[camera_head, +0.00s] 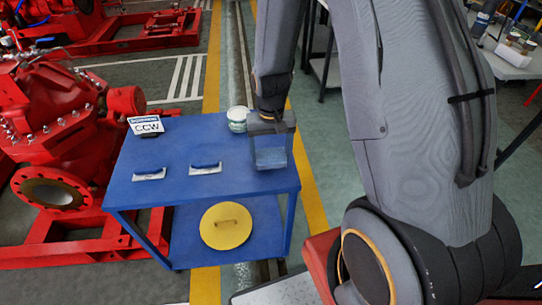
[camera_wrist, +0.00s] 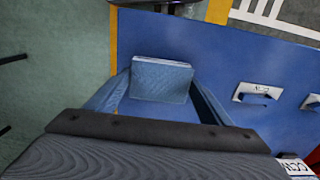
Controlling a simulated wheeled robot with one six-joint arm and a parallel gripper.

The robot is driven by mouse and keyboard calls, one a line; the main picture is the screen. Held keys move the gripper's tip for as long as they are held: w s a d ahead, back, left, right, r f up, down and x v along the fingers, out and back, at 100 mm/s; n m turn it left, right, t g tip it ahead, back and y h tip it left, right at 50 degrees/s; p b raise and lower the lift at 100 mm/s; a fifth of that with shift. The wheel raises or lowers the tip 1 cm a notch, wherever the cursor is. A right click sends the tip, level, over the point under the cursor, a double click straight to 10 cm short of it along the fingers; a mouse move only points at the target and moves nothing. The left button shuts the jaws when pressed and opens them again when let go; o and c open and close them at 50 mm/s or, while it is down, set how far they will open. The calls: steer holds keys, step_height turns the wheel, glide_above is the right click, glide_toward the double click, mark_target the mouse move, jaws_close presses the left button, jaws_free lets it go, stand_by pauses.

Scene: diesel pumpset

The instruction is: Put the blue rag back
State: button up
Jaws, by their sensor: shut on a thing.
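The blue rag (camera_wrist: 161,80) shows in the wrist view as a folded, textured blue block with a pale top edge. My gripper (camera_wrist: 163,88) has its two fingers on either side of it and is shut on it. In the head view my gripper (camera_head: 270,150) points down over the right end of the blue table (camera_head: 150,215). The rag (camera_head: 270,158) shows there as a blue patch between the fingers. I cannot tell whether the rag touches the tabletop.
A white-lidded jar (camera_head: 238,119) stands close left of my gripper. A yellow disc (camera_head: 226,226) lies on the lower shelf. A red pump (camera_head: 55,125) stands left of the table.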

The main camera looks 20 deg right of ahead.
mark_target(272, 156)
steer(key=shift+f, duration=0.9)
steer(key=o, duration=0.9)
step_height(272, 156, up, 12)
steer(key=b, duration=0.1)
steer(key=s+r, duration=0.1)
steer(key=s, duration=0.3)
steer(key=s+r+n, duration=0.1)
steer(key=s+r, duration=0.1)
steer(key=s, duration=0.2)
steer(key=s+r+n, duration=0.1)
steer(key=s, duration=0.4)
steer(key=shift+a+r, duration=0.1)
steer(key=shift+r, duration=0.25)
